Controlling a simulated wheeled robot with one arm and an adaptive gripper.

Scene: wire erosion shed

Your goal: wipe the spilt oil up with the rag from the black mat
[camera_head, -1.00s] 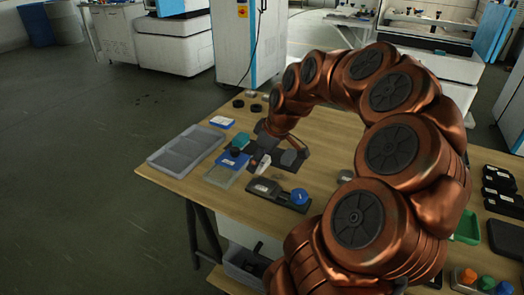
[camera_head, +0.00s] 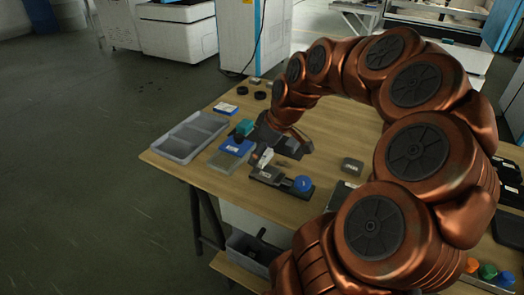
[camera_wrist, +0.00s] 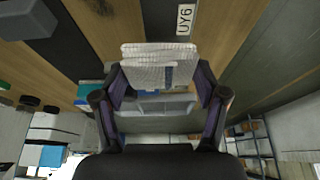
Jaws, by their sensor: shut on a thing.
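My gripper (camera_wrist: 160,85) is shut on a pale grey folded rag (camera_wrist: 160,62) in the wrist view. The rag sits between the two dark fingers, with its layered edge showing. In the head view my arm reaches over the far left part of the wooden table, and its end is too small and dark to show the rag clearly. I cannot make out the spilt oil in either view.
A grey divided tray (camera_head: 170,151) lies at the table's left edge. Blue boxes (camera_head: 236,147) and a black block with a blue round knob (camera_head: 303,184) are close to my gripper. A dark box (camera_head: 352,166) stands to the right, with bare wood around it.

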